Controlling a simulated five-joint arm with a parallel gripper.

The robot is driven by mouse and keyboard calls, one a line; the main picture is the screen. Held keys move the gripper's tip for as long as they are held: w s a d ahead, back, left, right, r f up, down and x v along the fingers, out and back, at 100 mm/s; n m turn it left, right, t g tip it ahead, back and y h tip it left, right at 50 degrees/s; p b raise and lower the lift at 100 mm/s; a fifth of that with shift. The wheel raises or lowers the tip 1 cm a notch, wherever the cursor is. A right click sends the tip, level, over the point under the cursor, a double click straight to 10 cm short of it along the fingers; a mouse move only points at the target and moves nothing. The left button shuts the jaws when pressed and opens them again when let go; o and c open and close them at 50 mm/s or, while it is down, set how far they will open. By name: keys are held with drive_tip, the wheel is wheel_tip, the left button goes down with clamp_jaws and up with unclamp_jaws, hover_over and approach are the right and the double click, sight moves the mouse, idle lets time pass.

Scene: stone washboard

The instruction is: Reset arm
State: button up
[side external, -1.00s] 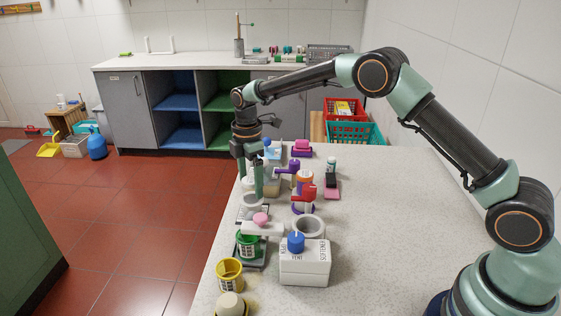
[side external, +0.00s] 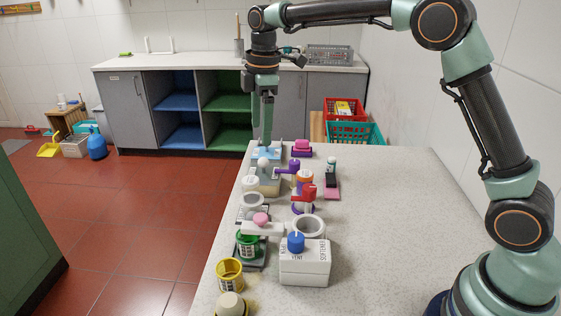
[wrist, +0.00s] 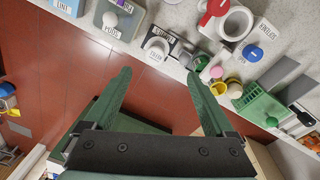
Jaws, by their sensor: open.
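My gripper (side external: 264,103) hangs pointing down, raised above the far left end of the stone counter (side external: 375,220). In the wrist view my gripper (wrist: 160,85) shows two green fingers spread wide apart, with nothing between them but the red floor far below. The arm reaches in from the right, its upper links lifted high above the counter. The row of small laundry items stands on the counter below and nearer than the gripper, and the fingers touch none of them.
A white softener box (side external: 305,265), a yellow cup (side external: 229,273), a green cup (side external: 247,245), a red item (side external: 306,193) and a pink block (side external: 302,148) stand along the counter's left side. The counter's right side is bare. Red and teal crates (side external: 355,132) are beyond.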

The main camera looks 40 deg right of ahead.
drive_tip(key=s+d+r+m+t, duration=0.1)
drive_tip(key=s+d+r+m, duration=0.1)
drive_tip(key=s+r+m, duration=0.3)
drive_tip(key=s+d+r+m+t, duration=0.1)
drive_tip(key=s+d+m+t, duration=0.1)
drive_tip(key=s, duration=0.5)
drive_tip(key=s+d+f+m+t, duration=0.1)
drive_tip(key=s+f+m, duration=0.4)
drive_tip(key=s, duration=0.5)
drive_tip(key=shift+s+d+m+t, duration=0.3)
drive_tip(key=shift+d+m, duration=0.4)
drive_tip(key=shift+m, duration=0.2)
